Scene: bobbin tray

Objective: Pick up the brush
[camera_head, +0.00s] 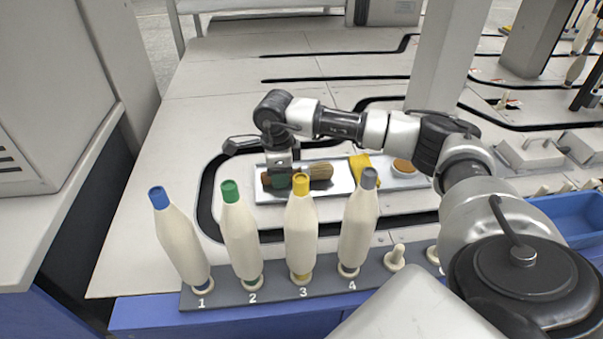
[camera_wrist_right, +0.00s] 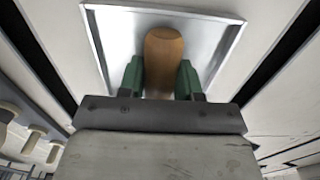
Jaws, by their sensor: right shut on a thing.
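The brush lies on a shallow metal tray (camera_head: 342,185) behind the row of bobbins. Its tan bristle end (camera_head: 321,171) points right, and a bit of brown handle shows at the left of my gripper. My right gripper (camera_head: 281,180) reaches down over the tray and is shut on the brush. In the right wrist view the rounded brown handle (camera_wrist_right: 164,50) sits between the green fingers of the gripper (camera_wrist_right: 161,80), over the tray (camera_wrist_right: 215,42). The brush appears still at tray level. My left gripper is not in view.
Bobbins with blue (camera_head: 177,232), green (camera_head: 240,232), yellow (camera_head: 301,228) and grey (camera_head: 359,222) tops stand on a numbered rack (camera_head: 228,296) in front of the tray. The table behind is mostly clear.

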